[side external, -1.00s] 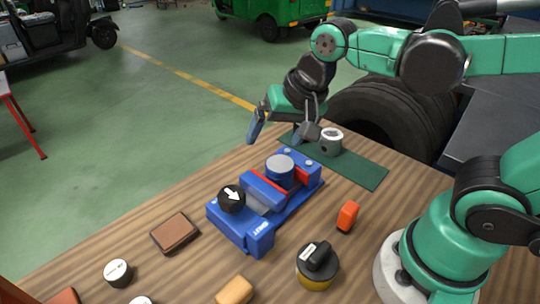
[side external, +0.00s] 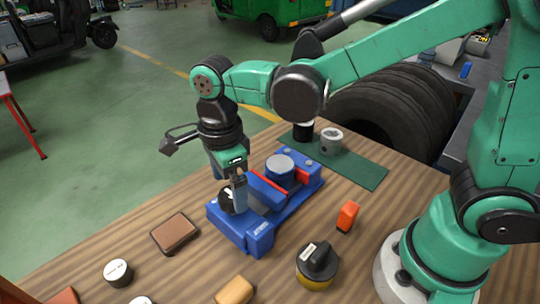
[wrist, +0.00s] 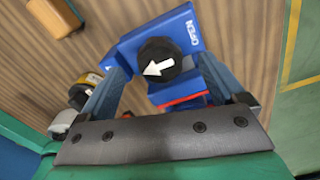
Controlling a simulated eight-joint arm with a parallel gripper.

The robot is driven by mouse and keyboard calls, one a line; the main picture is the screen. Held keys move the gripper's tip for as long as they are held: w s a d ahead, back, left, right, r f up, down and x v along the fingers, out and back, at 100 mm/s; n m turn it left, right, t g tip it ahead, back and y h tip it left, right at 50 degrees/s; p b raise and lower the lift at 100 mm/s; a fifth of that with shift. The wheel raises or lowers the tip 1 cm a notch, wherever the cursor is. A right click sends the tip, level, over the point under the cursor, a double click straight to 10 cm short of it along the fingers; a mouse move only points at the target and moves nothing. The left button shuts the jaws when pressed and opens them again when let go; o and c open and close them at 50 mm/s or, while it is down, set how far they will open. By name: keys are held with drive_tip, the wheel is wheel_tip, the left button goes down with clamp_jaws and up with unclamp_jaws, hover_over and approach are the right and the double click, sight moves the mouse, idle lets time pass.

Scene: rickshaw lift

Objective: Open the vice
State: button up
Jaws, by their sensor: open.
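The blue vice (side external: 262,238) sits on the wooden bench, its red-faced jaws around a grey-blue cylinder (side external: 280,168). Its black round knob (side external: 226,202) is at the near left end and is partly hidden by a finger in the side view. In the wrist view the knob (wrist: 160,60) shows a white arrow pointing left, and the word OPEN (wrist: 192,32) is on the blue body beside it. My gripper (side external: 228,188) points down over the knob, open. In the wrist view its fingers (wrist: 165,85) lie on either side of the knob; contact cannot be told.
A brown wallet (side external: 175,233) lies left of the vice. A yellow-and-black knob (side external: 317,265) and an orange block (side external: 347,216) are to its right. A grey hollow cylinder (side external: 331,142) and a black one (side external: 303,131) stand on the green mat (side external: 365,175) behind.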

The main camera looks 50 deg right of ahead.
drive_tip(key=shift+f, duration=0.85)
drive_tip(key=c, duration=1.3)
drive_tip(key=shift+o, duration=0.2)
